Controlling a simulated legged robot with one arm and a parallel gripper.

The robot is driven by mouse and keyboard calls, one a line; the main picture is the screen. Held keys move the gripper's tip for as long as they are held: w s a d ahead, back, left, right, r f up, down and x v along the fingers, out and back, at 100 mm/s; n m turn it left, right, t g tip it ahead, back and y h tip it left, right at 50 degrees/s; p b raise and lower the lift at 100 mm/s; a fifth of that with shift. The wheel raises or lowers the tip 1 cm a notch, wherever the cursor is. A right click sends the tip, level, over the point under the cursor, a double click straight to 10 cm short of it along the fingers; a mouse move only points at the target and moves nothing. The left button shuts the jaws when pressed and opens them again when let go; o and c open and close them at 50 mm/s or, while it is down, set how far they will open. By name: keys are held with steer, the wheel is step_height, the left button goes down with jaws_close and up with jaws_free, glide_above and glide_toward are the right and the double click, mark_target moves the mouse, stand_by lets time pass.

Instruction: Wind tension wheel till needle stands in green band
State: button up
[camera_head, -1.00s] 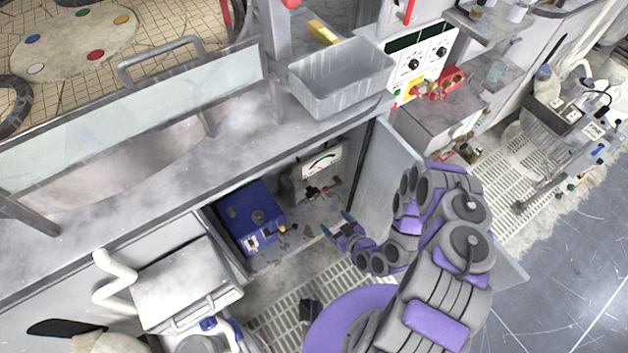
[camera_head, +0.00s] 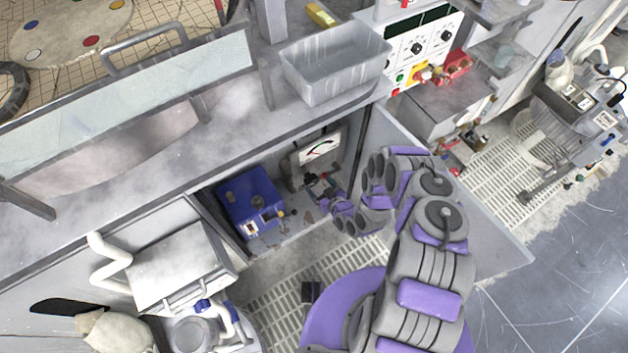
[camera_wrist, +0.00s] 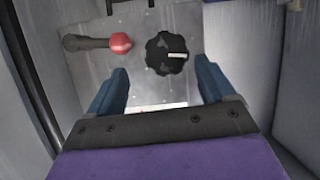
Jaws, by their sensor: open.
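The tension gauge (camera_head: 320,148) has a pale face with a coloured arc and stands inside the open cabinet. Its needle is too small to read against the green band. In the wrist view, a black lobed hand wheel (camera_wrist: 167,53) with a white mark pointing right sits on a grey panel. My gripper (camera_wrist: 160,76) is open and empty. Its two blue fingers point at the panel, with the wheel between and just beyond their tips; I see no contact. In the head view my gripper (camera_head: 325,189) is in front of the gauge unit, hiding the wheel.
A lever with a red ball (camera_wrist: 120,43) is close left of the wheel. A blue box (camera_head: 250,200) stands left of the gauge unit.

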mark_target(314, 182)
steer(key=w+a, duration=0.1)
steer(key=w+a+f, duration=0.2)
steer(key=a, duration=0.1)
steer(key=shift+w+a, duration=0.1)
steer(key=shift+w, duration=0.15)
steer(key=shift+w+f, duration=0.1)
steer(key=shift+w, duration=0.05)
steer(key=shift+d, duration=0.55)
steer(key=shift+a, duration=0.4)
steer(key=c, duration=0.5)
steer(key=shift+d, duration=0.1)
steer(key=c, duration=0.5)
